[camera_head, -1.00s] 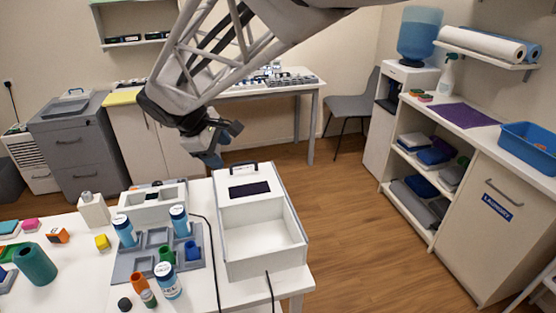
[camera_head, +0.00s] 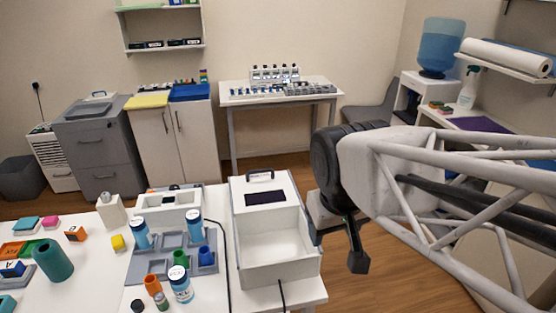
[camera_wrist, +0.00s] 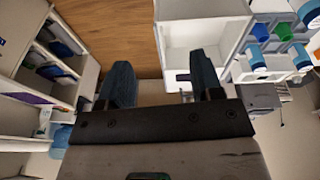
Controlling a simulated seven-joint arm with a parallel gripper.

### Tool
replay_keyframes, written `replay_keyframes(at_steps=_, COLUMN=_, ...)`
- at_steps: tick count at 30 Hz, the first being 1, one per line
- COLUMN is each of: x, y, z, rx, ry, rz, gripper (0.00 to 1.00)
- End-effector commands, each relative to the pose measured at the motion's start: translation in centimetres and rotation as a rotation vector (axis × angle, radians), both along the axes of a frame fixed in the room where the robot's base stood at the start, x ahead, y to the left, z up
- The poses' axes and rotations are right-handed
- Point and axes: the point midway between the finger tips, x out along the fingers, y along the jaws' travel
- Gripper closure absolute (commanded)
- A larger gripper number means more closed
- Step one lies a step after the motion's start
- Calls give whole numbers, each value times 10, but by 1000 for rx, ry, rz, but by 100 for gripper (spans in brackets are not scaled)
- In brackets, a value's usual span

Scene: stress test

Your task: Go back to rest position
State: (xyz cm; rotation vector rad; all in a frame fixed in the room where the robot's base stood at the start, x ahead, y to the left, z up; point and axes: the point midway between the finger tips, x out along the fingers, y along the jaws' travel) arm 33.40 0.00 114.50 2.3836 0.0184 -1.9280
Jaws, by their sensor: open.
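My gripper (camera_wrist: 160,82) is open in the wrist view, with its two dark fingers apart and nothing between them. In the head view my gripper (camera_head: 335,235) hangs at the right, beside the right wall of the white box (camera_head: 277,275); I cannot tell whether it touches it. The box is open and empty at its front, with a black panel and a handle at its back. In the wrist view the box (camera_wrist: 208,30) lies just beyond the right finger.
A grey tray (camera_head: 150,268) with blue-white bottles, including one bottle (camera_head: 194,225), stands left of the box. A teal cylinder (camera_head: 52,255) and small coloured blocks are further left. A back table (camera_head: 240,100) holds small parts. Wooden floor lies right of the worktable.

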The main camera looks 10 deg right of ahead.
Motion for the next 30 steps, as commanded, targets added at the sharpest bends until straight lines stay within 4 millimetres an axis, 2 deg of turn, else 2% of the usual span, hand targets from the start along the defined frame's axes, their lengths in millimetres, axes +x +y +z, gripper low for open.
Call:
replay_keyframes(at_steps=3, x=-13, y=-3, z=-4, rx=31, ry=-17, rz=-53, gripper=40)
replay_keyframes(at_steps=7, x=-18, y=-4, z=-6, rx=46, ry=-22, rz=-77, gripper=40)
replay_keyframes(at_steps=30, x=-19, y=-3, z=-6, rx=47, ry=-22, rz=-78, gripper=40)
